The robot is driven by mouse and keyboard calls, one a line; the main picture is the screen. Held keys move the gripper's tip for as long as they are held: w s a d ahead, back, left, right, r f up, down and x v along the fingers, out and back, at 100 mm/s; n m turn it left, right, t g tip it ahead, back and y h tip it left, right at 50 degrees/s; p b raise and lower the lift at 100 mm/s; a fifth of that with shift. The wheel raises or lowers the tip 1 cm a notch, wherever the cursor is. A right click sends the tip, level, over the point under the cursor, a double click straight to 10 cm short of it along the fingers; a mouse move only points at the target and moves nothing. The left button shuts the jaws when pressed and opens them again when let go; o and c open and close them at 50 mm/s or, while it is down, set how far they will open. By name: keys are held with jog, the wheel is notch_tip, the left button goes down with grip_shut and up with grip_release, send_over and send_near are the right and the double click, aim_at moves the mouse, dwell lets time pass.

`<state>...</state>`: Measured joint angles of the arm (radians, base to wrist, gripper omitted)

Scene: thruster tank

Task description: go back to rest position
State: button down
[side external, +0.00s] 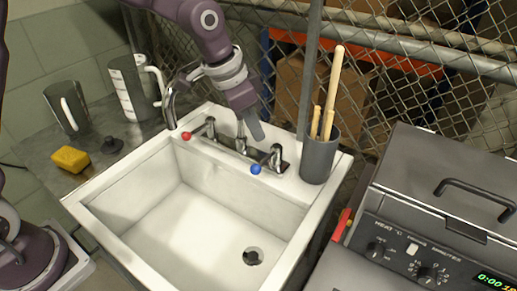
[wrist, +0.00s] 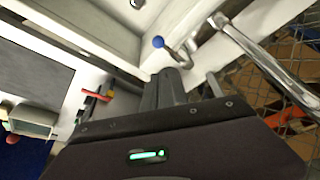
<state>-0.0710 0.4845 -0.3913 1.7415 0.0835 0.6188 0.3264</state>
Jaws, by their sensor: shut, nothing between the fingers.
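My gripper (side external: 257,132) is over the back ledge of the white sink (side external: 100,215), by the faucet and between its two handles. The fingers are together with nothing between them; the closed fingers also show in the wrist view (wrist: 172,85). The blue-tipped handle (side external: 256,169) is just in front and right of the fingertips, and its blue ball shows in the wrist view (wrist: 158,42). The red-tipped handle (side external: 187,136) is to the left. I cannot tell whether the fingers touch the faucet. The sink basin is empty.
A grey holder with wooden-handled tools (side external: 320,158) stands right of the gripper. A control box (side external: 435,215) is at the right. A yellow sponge (side external: 70,159), a dark mug (side external: 67,107) and a measuring jug (side external: 133,88) are at the left. Wire fencing (side external: 380,70) runs behind.

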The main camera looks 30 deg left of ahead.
jog(key=s+a+r+n+t+y, duration=0.1)
jog(key=s+a+r+n+y, duration=0.1)
jog(key=s+a+r, duration=0.65)
jog(key=s+a+n, duration=0.2)
jog(key=s, duration=0.8)
jog(key=s+a+n+t, duration=0.1)
jog(key=s+n, duration=0.2)
jog(key=s, duration=0.6)
jog(key=shift+s+a+r, duration=0.15)
jog(key=shift+s+a, duration=0.25)
